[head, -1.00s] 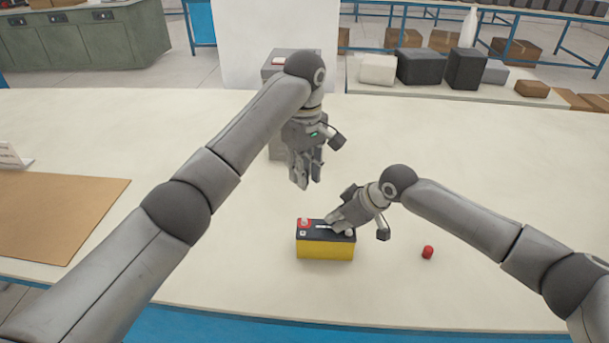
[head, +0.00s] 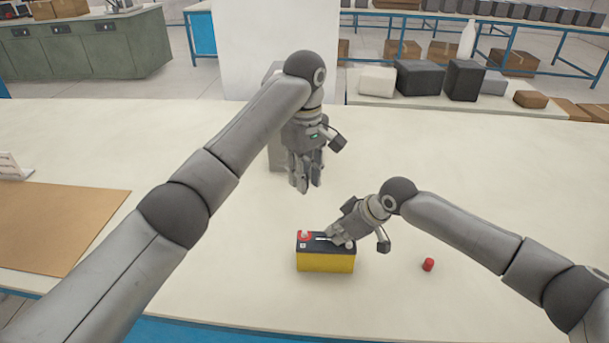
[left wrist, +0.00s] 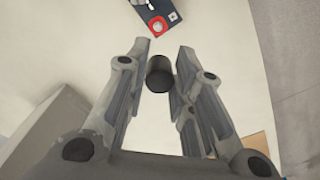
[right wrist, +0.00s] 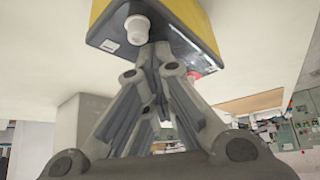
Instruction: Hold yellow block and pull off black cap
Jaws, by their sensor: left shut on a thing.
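The yellow block (head: 326,263) is a battery with a dark top, standing upright near the table's front edge; it shows a red terminal (left wrist: 158,26) and a white terminal (right wrist: 137,28). The black cap (left wrist: 159,74) is a small dark cylinder between the fingertips of my left gripper (head: 305,187), which is shut on it above the table, behind the battery and apart from it. The cap is hard to make out in the head view. My right gripper (right wrist: 153,52) is at the battery's dark top, between the terminals, its fingertips together. Whether they pinch anything is hidden.
A small red cap (head: 428,264) lies on the table right of the battery. A grey box (head: 277,155) stands behind my left gripper. A brown mat (head: 60,225) lies at the left. The table (head: 480,170) is largely clear on the right.

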